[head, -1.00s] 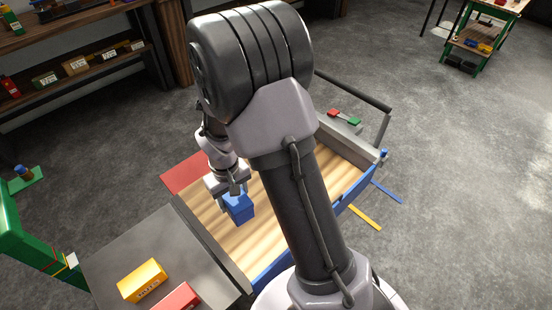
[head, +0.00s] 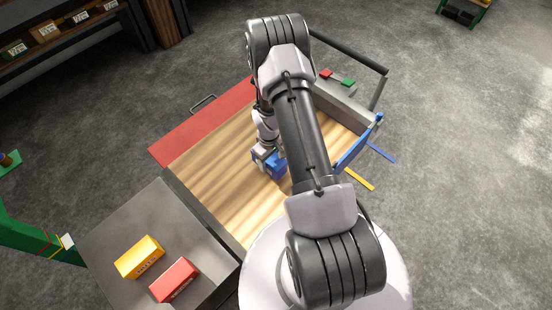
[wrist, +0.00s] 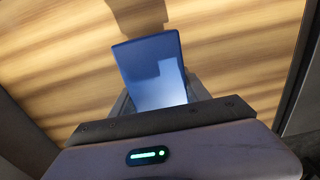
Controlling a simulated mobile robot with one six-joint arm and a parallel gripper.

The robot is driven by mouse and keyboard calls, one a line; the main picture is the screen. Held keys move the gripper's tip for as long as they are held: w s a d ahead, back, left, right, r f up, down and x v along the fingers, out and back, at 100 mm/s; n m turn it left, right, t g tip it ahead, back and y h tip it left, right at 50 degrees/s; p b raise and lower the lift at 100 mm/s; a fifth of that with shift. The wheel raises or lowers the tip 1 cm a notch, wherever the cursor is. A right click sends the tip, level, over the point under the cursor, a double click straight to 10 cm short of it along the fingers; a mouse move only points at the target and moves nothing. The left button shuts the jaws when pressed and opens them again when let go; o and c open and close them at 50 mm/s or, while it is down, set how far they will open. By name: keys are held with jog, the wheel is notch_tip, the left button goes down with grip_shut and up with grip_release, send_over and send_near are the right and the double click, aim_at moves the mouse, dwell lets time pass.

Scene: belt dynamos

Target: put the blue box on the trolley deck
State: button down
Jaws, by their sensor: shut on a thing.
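The blue box (head: 273,166) is held in my gripper (head: 266,153) over the wooden trolley deck (head: 215,180). My arm partly covers the box in the head view. In the wrist view the blue box (wrist: 153,72) sits between the finger bases, with the wood deck (wrist: 60,60) behind it and a dark shadow beyond its far edge. The gripper is shut on the box. Whether the box touches the deck or hangs just above it, I cannot tell.
A grey table (head: 130,215) at the lower left holds a yellow box (head: 139,257) and a red box (head: 174,280). The deck's left half is bare.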

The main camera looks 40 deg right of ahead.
jog(key=d, duration=0.3)
jog(key=w+d, duration=0.1)
jog(key=shift+d+f+b, duration=0.25)
jog(key=shift+f+b, duration=0.1)
jog(key=shift+b, duration=0.05)
notch_tip(320, 180, down, 4)
jog(key=shift+r+b, duration=0.25)
jog(key=shift+b, duration=0.6)
jog(key=shift+r, duration=0.15)
jog(key=c, duration=0.5)
grip_release()
